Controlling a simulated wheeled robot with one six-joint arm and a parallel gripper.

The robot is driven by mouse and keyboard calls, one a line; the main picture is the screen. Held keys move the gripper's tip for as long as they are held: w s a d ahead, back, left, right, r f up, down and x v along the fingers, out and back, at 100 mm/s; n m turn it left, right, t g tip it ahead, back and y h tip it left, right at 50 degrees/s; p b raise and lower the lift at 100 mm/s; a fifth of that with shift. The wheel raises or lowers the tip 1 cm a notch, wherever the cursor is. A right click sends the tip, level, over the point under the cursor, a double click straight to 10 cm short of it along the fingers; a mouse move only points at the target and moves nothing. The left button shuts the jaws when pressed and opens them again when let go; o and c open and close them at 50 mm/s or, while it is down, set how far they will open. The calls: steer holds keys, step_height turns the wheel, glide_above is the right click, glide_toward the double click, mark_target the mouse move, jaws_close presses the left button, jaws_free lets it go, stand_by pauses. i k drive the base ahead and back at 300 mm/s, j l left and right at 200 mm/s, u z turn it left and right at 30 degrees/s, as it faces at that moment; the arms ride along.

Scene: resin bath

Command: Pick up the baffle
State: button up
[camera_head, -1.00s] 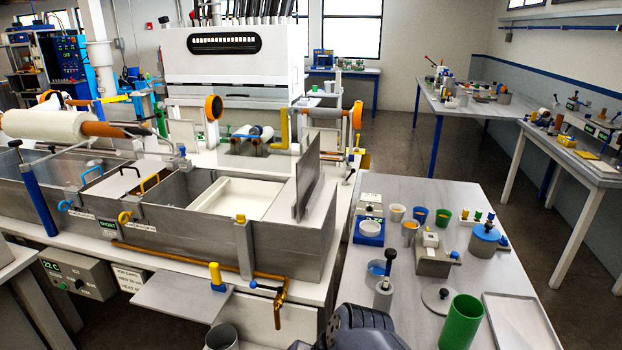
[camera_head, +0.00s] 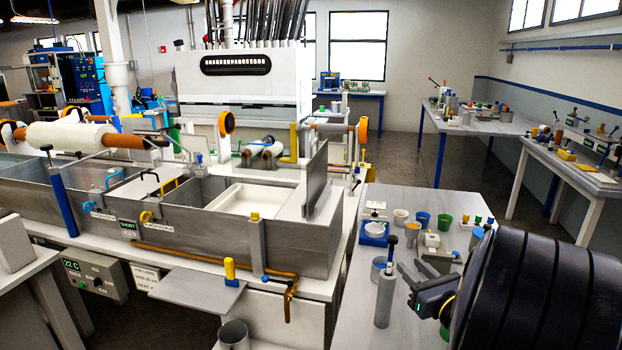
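The resin bath (camera_head: 195,225) is a long grey metal trough on the left and centre. A thin grey plate (camera_head: 316,185) stands upright near its right end and looks like a baffle. A blue handle (camera_head: 113,178) and a yellow handle (camera_head: 170,186) also rise from inside the trough, so I cannot be sure which part is the baffle. My gripper (camera_head: 408,285) is at lower right, over the side table and well apart from the bath. Its two fingers point left and look spread, with nothing seen between them.
The side table (camera_head: 350,290) carries a grey cylinder with a dark-topped handle (camera_head: 386,295), several small cups and a blue-based scale (camera_head: 376,236). My arm hides its right part. A grey shelf (camera_head: 195,290) and an orange pipe (camera_head: 215,258) jut from the bath's front.

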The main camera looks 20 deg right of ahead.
mark_target(317, 167)
steer(key=i+j+z, duration=0.15)
steer(key=j, duration=0.2)
steer(key=i+j+z, duration=0.1)
steer(key=j, duration=0.25)
steer(key=i+j+z, duration=0.15)
steer(key=j, duration=0.2)
steer(key=i+j+z, duration=0.1)
steer(key=j, duration=0.3)
steer(key=i+j+z, duration=0.15)
steer(key=j, duration=0.25)
steer(key=i+j+z, duration=0.2)
steer(key=i, duration=0.3)
steer(key=i+j+z, duration=0.25)
steer(key=i+j, duration=0.2)
steer(key=i, duration=0.05)
